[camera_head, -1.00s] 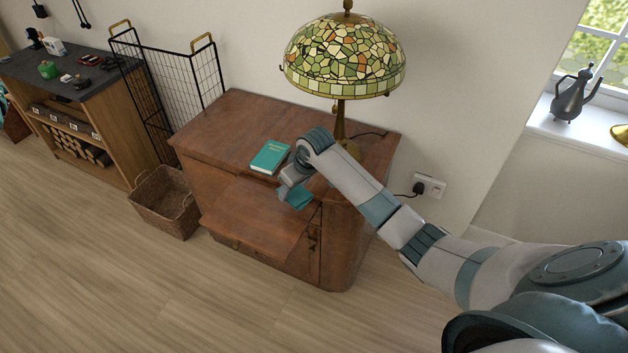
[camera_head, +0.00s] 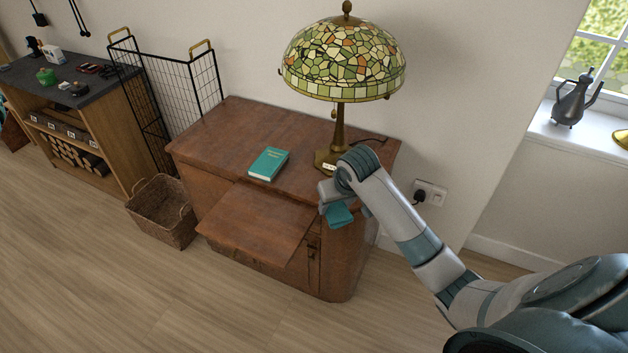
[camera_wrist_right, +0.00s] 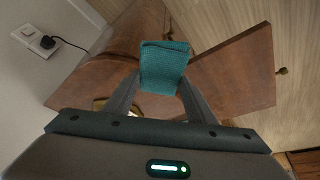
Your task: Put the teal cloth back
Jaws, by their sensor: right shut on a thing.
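The folded teal cloth (camera_head: 340,215) is held in my right gripper (camera_head: 335,204), just off the right front part of the wooden cabinet (camera_head: 222,132). In the right wrist view the cloth (camera_wrist_right: 164,66) sits between the two fingers of the right gripper (camera_wrist_right: 160,92), which are shut on it. A flat wooden leaf or drawer (camera_head: 255,220) sticks out from the cabinet front, to the left of the gripper, with nothing on it. My left gripper is not in view.
A teal book (camera_head: 268,164) lies on the cabinet top. A stained-glass lamp (camera_head: 343,62) stands behind my right gripper. A wicker basket (camera_head: 163,212) and a black wire rack (camera_head: 190,80) are to the left. A wall socket (camera_head: 430,193) is at the right.

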